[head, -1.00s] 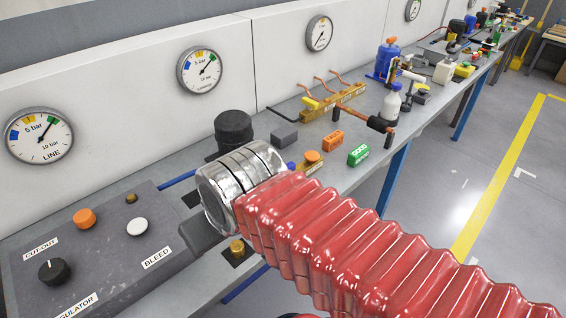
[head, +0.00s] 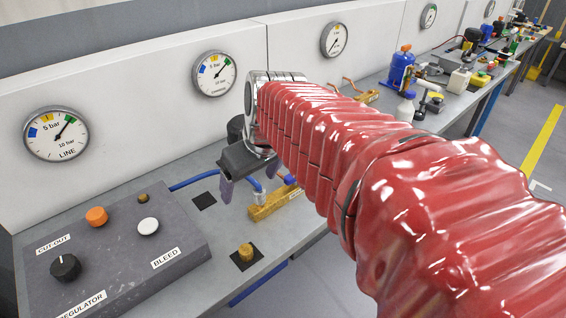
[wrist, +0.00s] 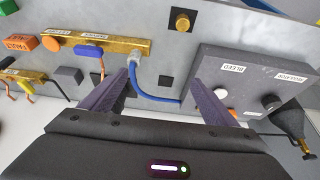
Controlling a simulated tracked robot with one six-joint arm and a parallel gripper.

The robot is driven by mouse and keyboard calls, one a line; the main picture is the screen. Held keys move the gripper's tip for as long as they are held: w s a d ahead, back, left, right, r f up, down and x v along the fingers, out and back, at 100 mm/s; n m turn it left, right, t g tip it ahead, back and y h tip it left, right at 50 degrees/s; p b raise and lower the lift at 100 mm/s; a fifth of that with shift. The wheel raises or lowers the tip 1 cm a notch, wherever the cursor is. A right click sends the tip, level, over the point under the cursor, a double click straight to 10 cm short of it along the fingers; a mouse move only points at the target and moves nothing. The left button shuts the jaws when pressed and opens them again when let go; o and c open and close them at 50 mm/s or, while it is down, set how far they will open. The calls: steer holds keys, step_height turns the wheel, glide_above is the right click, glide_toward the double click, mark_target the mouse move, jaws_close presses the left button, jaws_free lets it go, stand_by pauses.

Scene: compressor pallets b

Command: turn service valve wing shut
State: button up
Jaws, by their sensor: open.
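A blue wing handle (wrist: 90,50) sits on a brass valve block (wrist: 128,47), lying roughly lengthwise along it in the wrist view. I take it for the service valve wing; the block's labels are too small to read surely. In the head view, part of the blue wing (head: 290,180) shows on the brass block (head: 268,206), the rest hidden by my arm. My gripper (wrist: 162,76) is open and empty above the bench. Its left finger in the wrist view is near the block; the wing is beyond that finger, apart from it.
A blue hose (wrist: 158,98) runs from the block's end to the grey control panel (wrist: 245,75), which carries several knobs. An orange knob (wrist: 53,45) sits on the same block. A brass knob (head: 245,252) stands on a dark pad. Gauges line the wall behind.

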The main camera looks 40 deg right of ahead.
steer(key=w+d+f, duration=0.1)
steer(key=d, duration=0.9)
steer(key=w+d+f, duration=0.1)
steer(key=d, duration=0.9)
steer(key=shift+w+d, duration=0.4)
steer(key=shift+f, duration=0.15)
steer(key=x, duration=1.3)
steer(key=shift+w+a+f, duration=0.1)
steer(key=shift+a+f, duration=0.05)
steer(key=shift+f, duration=0.15)
steer(key=shift+c, duration=0.4)
